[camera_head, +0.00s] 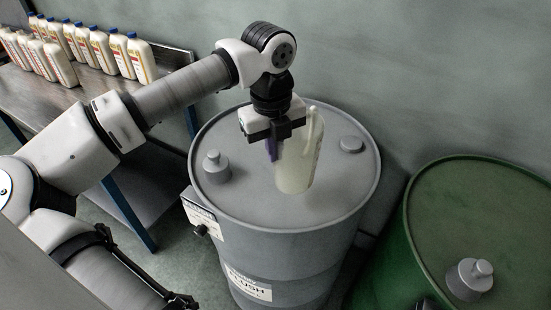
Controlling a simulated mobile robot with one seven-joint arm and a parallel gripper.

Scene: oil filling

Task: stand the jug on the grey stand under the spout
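The jug (294,172) is a pale, translucent container with a handle on its right side. It appears close to upright, with a slight lean. My gripper (275,145) points down at the jug's upper left part and appears shut on it; the fingertips are partly hidden. In the picture the jug lies over the lid of the grey drum (245,208); I cannot tell how far its base is above the lid. A small dark tap (200,230) is low on the drum's left side, by a label. I cannot make out the grey stand.
A green drum (450,215) with a grey cap stands at the right. A metal bench (50,105) with blue legs at the left holds several cream bottles (85,45). Two caps rise from the grey drum's lid. A grey wall closes the back.

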